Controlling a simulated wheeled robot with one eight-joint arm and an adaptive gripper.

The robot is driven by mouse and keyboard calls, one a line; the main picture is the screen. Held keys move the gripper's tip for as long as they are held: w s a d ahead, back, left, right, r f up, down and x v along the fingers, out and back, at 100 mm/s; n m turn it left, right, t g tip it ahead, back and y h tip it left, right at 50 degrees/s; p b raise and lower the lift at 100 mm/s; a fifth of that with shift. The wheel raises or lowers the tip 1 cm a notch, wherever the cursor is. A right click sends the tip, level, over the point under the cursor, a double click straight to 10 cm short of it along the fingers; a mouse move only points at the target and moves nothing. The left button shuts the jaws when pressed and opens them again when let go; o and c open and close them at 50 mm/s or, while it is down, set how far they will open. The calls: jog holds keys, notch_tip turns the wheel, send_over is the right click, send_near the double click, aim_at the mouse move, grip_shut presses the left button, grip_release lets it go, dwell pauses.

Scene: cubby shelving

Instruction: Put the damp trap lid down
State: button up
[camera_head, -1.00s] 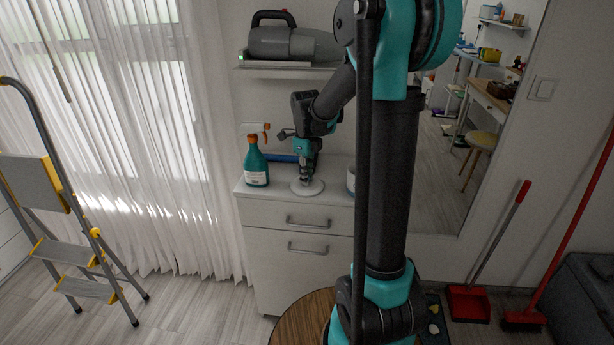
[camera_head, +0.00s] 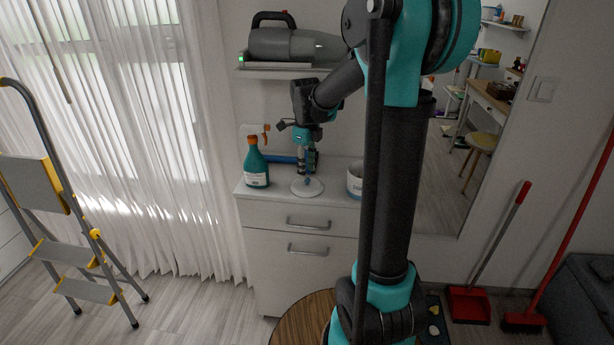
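The damp trap lid (camera_head: 299,190) is a white round disc with a small blue knob in its middle. It lies flat on the white cabinet top, between the spray bottle and a white tub. My gripper (camera_head: 307,173) is just above and behind the knob, pointing down. Its two fingers look apart, with nothing seen between them, and the lid is on the cabinet top below. The white tub (camera_head: 354,184), which may be the damp trap's body, stands right of the lid, partly hidden by my arm.
A green spray bottle (camera_head: 256,165) with an orange head stands left of the lid. A blue item (camera_head: 281,159) lies behind. A shelf (camera_head: 276,69) with a grey handheld vacuum (camera_head: 285,44) is above. A stepladder (camera_head: 60,215) stands at left.

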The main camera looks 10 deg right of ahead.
notch_tip(320, 180, up, 7)
jog(key=s+d+f+n+t, duration=0.2)
jog(key=s+f+n, duration=0.6)
jog(key=s+n, duration=0.3)
jog(key=s+d+f+n+t, duration=0.2)
jog(key=s+f+n, duration=0.6)
jog(key=s+n, duration=0.3)
jog(key=n, duration=0.4)
jog(key=shift+f, duration=0.2)
jog(key=shift+w+d, duration=0.1)
